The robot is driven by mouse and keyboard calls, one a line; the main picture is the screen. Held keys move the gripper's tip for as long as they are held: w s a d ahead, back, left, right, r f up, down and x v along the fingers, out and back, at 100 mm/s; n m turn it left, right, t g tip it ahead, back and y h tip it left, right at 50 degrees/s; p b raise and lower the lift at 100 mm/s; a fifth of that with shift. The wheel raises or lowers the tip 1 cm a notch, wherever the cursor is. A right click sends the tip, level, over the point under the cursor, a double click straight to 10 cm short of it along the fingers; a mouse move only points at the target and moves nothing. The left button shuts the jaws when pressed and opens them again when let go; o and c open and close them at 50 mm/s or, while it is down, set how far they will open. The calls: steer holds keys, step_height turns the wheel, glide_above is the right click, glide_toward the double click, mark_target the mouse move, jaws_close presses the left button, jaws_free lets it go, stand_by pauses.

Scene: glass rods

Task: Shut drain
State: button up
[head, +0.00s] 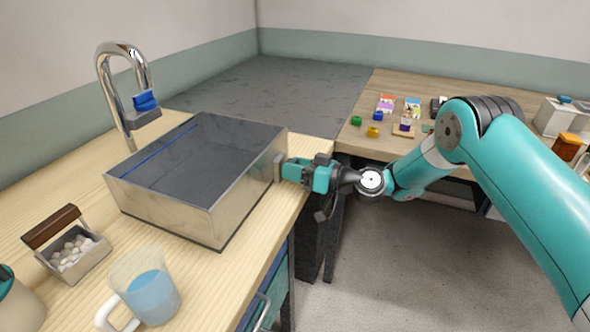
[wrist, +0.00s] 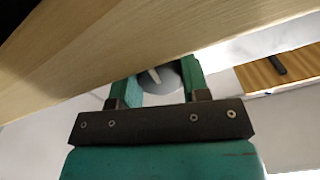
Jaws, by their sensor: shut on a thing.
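A metal-walled basin (head: 170,205) with a dark interior stands on the light wooden counter. My gripper (head: 285,168) reaches in from the right, at the basin's right side wall near its far corner. In the wrist view, my gripper (wrist: 158,75) is shut on a round grey knob (wrist: 162,82) with a pale pointer-like mark, one teal finger on each side. This looks like the drain knob. In the head view, the fingers and wrist hide most of it. The drain opening itself cannot be made out.
A chrome faucet (head: 105,75) with a blue part rises behind the basin. A glass mug (head: 150,288) with blue liquid and a box of white pebbles (head: 70,250) stand in front. A second table (head: 455,118) with small colored items is at back right. Floor between is clear.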

steer(key=m+b, duration=0.2)
steer(key=m, duration=0.2)
steer(key=m+b, duration=0.1)
steer(key=m, duration=0.3)
steer(key=shift+m, duration=0.3)
steer(key=m, duration=0.4)
steer(key=shift+r+m, duration=0.1)
steer(key=shift+m, duration=2.1)
steer(key=o, duration=0.9)
steer(key=shift+s, duration=0.1)
